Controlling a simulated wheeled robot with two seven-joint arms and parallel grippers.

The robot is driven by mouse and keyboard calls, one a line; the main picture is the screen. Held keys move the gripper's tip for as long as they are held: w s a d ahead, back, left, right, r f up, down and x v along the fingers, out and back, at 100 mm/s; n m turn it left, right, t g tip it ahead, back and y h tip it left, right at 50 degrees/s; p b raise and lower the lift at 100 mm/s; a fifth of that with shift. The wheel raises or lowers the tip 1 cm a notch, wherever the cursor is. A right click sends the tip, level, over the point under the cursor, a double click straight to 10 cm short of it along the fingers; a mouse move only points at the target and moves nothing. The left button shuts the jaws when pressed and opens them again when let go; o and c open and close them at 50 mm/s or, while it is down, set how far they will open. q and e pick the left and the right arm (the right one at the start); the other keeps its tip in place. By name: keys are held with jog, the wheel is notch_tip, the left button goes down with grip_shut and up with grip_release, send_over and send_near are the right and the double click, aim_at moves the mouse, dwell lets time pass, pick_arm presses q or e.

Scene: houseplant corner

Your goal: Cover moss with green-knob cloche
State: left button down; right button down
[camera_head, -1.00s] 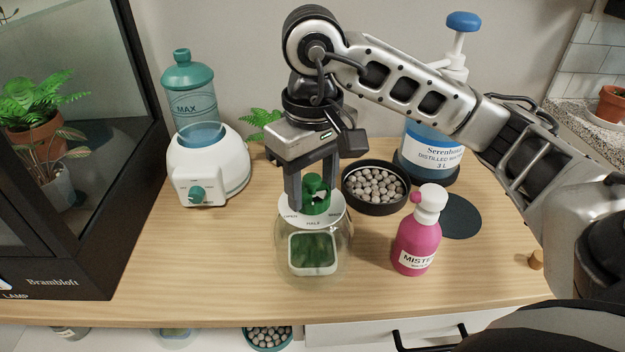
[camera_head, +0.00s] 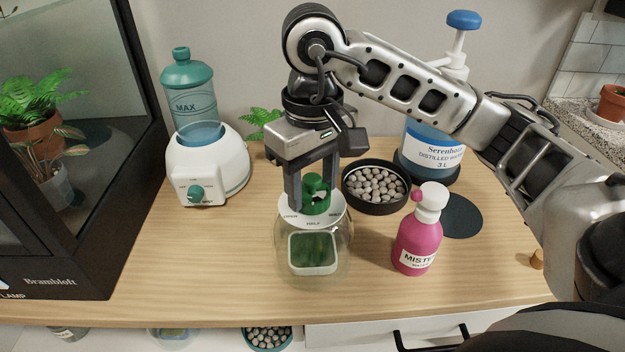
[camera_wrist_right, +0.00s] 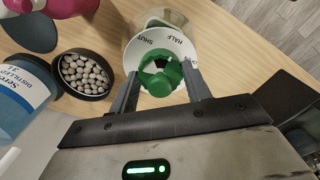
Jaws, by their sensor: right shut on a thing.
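The glass cloche (camera_head: 343,262) stands in the middle of the wooden table, with a white collar disc and a green knob (camera_head: 316,184) on top. Inside or under its clear glass is a square white dish of green moss (camera_head: 313,250). My right gripper (camera_head: 312,196) reaches down from above, its two fingers on either side of the green knob, shut on it. In the right wrist view the knob (camera_wrist_right: 162,78) sits between the fingers, with the words SHUT and HALF on the collar. Whether the glass rim touches the table cannot be told. My left gripper is not in view.
A pink mister bottle (camera_head: 418,240) stands close right of the cloche. A black bowl of pebbles (camera_head: 376,207) is behind right, a distilled water jug (camera_head: 430,150) farther back. A white humidifier (camera_head: 208,168) and a dark glass case (camera_head: 95,235) stand left. Front-left table is clear.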

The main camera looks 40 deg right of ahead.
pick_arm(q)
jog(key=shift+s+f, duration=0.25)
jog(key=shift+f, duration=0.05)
pick_arm(e)
jog(key=c, duration=0.7)
grip_release()
jog(key=shift+o, duration=0.5)
pick_arm(q)
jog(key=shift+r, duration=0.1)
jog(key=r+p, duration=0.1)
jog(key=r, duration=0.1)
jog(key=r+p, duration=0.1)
jog(key=p, duration=0.1)
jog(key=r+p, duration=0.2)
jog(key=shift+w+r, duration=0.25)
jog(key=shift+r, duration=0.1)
pick_arm(e)
notch_tip(320, 180, up, 16)
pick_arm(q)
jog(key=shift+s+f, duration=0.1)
pick_arm(e)
jog(key=shift+s, duration=0.1)
